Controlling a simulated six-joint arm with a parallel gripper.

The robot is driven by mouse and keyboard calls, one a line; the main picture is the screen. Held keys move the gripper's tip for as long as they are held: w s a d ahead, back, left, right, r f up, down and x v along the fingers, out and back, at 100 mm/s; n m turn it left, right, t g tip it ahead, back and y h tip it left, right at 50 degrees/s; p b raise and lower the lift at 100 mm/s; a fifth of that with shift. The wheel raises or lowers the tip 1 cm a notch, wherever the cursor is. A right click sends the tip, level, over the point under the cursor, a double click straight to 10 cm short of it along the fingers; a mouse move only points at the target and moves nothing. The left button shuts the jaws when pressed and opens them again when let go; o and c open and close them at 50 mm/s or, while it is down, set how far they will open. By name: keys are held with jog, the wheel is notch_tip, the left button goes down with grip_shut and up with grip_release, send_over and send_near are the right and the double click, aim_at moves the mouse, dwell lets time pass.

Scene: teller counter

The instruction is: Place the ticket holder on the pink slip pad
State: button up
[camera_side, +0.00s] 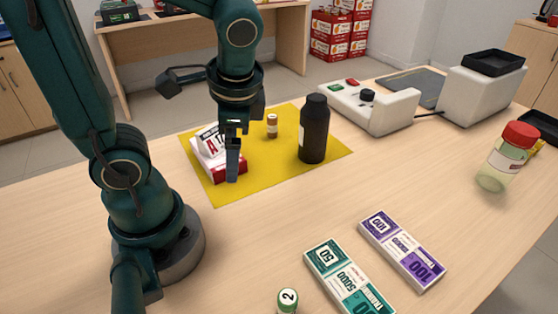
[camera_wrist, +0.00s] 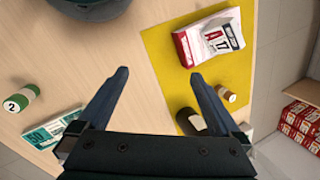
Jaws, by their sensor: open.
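The ticket holder (camera_side: 209,137), a small white card stand marked with a red A and a 17, appears to rest on top of the slip pad (camera_side: 226,171), a white block with a red band. In the wrist view the holder (camera_wrist: 220,36) lies over part of the pad (camera_wrist: 186,48), at the upper right. My gripper (camera_side: 232,176) is open and empty. In the side view it overlaps the pad's right part.
A yellow mat (camera_side: 285,183) lies under the pad, a dark bottle (camera_side: 314,130) and a small brown vial (camera_side: 272,126). A red-lidded jar (camera_side: 506,160) stands right. The table's middle is clear.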

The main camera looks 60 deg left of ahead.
jog(key=d+r+n+t+h, duration=0.3)
jog(key=d+n+t, duration=0.1)
jog(key=d+t, duration=0.1)
jog(key=shift+d+r+n+t+h, duration=0.3)
jog(key=shift+d+r, duration=0.1)
jog(key=shift+d, duration=0.15)
